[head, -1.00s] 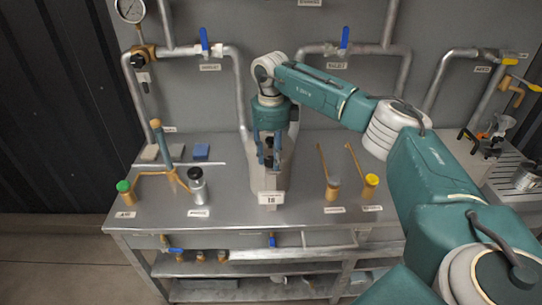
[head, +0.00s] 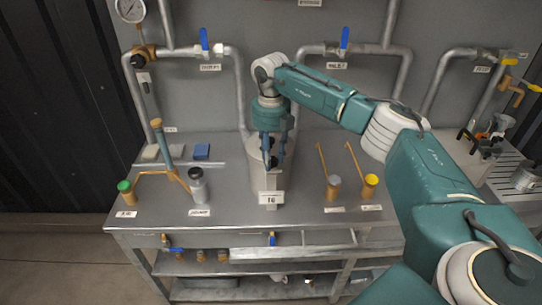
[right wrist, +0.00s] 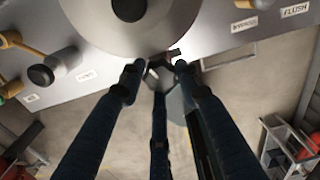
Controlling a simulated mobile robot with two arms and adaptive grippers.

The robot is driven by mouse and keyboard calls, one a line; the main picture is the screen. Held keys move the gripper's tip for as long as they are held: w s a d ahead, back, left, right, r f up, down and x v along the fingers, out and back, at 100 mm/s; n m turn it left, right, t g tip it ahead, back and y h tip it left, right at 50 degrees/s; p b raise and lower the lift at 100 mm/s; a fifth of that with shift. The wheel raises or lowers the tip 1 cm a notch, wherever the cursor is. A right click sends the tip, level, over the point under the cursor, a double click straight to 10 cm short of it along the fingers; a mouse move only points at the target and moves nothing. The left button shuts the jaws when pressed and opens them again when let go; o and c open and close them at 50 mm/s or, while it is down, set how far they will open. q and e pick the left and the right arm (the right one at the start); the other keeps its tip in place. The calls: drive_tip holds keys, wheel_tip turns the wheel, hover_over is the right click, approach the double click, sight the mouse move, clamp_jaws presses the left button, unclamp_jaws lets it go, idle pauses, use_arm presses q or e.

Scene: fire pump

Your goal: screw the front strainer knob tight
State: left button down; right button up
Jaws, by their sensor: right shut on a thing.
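The strainer is a grey metal cylinder (head: 254,155) standing at the middle of the steel bench, with a white tag on its front. In the right wrist view its round lid (right wrist: 165,28) fills the top, with a dark round knob (right wrist: 128,8) on it. My right gripper (head: 273,160) points down at the strainer's front edge. The right wrist view shows its dark fingers (right wrist: 160,72) closed around a small dark and metal piece at the lid's rim. That piece is the front knob; the fingers mostly hide it. My left gripper is not in view.
On the bench, a green-capped fitting (head: 125,188) and a black-capped grey cylinder (head: 198,186) stand left. Two brass valves with long handles (head: 333,186) (head: 370,184) stand right. Pipes with blue levers (head: 204,38) run along the back wall.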

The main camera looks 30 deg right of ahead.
drive_tip(key=shift+w+r+m, duration=0.1)
drive_tip(key=shift+r+m, duration=0.05)
drive_tip(key=shift+m, duration=0.35)
drive_tip(key=o, duration=1.1)
drive_tip(key=shift+o, duration=0.3)
wheel_tip(320, 180, up, 12)
